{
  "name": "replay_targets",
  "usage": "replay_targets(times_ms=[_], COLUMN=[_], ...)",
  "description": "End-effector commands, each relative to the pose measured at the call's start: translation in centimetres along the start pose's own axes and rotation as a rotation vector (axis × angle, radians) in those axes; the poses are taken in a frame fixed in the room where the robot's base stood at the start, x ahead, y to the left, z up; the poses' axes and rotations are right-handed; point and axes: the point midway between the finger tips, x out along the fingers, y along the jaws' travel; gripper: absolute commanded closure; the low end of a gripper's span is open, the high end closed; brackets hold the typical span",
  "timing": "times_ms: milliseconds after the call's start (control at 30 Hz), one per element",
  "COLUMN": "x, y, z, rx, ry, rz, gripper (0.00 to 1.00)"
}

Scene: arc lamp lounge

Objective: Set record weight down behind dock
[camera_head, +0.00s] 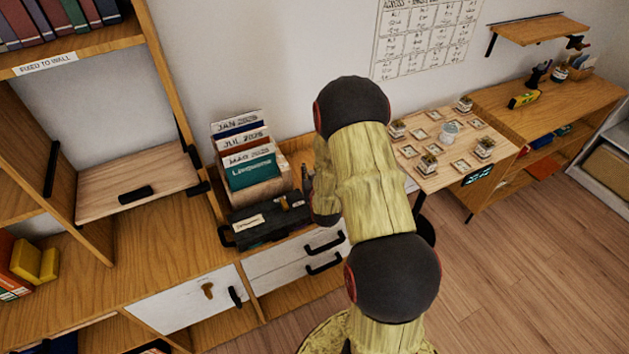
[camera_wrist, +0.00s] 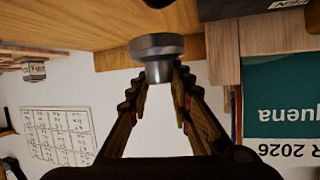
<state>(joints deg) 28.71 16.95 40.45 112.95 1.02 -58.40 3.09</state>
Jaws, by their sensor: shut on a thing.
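The record weight (camera_wrist: 157,46) is a silver metal piece with a wide round disc and a narrower stem. My gripper (camera_wrist: 162,76) is shut on its stem in the wrist view. The weight appears close to a wooden surface (camera_wrist: 118,57); I cannot tell whether it touches. In the head view my arm hides the weight and most of my gripper. A dark box with a pale label (camera_head: 265,226) stands in front of the record crate, and its edge shows in the wrist view (camera_wrist: 262,9). I cannot tell for sure whether it is the dock.
The wooden crate (camera_head: 284,179) of upright record dividers stands close beside my gripper. A board with several small square pieces (camera_head: 437,149) lies to the right. The cabinet top (camera_head: 160,246) is clear at left. A wall chart (camera_head: 420,35) hangs behind.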

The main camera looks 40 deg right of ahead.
Motion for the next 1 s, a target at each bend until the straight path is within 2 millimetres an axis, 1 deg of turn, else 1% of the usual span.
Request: replay_targets(times_ms=[33,100,367,500,600,833,967,1000], x=[0.8,1.5,2.7,3.5,3.9,3.9,4.0,4.0], y=[0.6,1.0,1.8,1.9,2.0,2.0,2.0,2.0], z=[0.6,0.9,1.8,3.8,4.7,4.6,4.9,4.9], rx=[0.001,0.001,0.001,0.001,0.000,0.000,0.000,0.000], ry=[0.002,0.003,0.004,0.000,0.003,0.005,0.004,0.003], rz=[0.003,0.001,0.000,-0.001,-0.001,0.000,0.000,0.000], gripper=[1.00,1.00,1.00,1.00,1.00,1.00,1.00,0.78])
